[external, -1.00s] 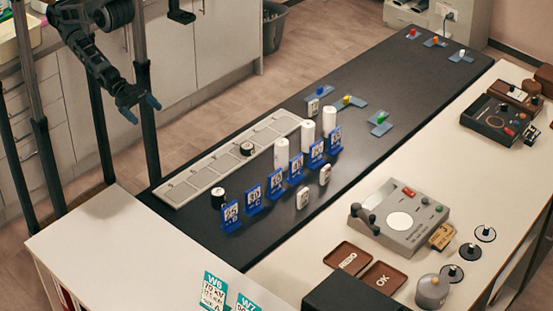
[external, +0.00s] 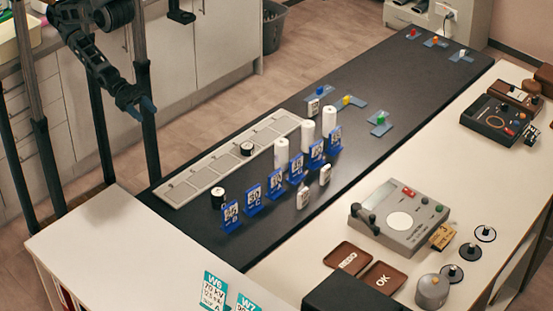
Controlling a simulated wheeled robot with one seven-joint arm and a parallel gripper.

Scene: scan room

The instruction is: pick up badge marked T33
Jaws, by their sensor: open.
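Small white badge-like tags stand on the dark bench: one in front of the blue cards (external: 303,198), another to its right (external: 325,174), and one farther back (external: 314,107). Their markings are too small to read, so I cannot tell which one is T33. My gripper (external: 142,110) is open and empty at the upper left. It hangs in the air well to the left of all these tags.
Blue numbered cards (external: 254,198) stand in a row before white cylinders (external: 281,154). A grey slotted strip (external: 205,178) lies along the bench's left side. A grey device (external: 400,217) and brown trays (external: 346,257) occupy the pale counter.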

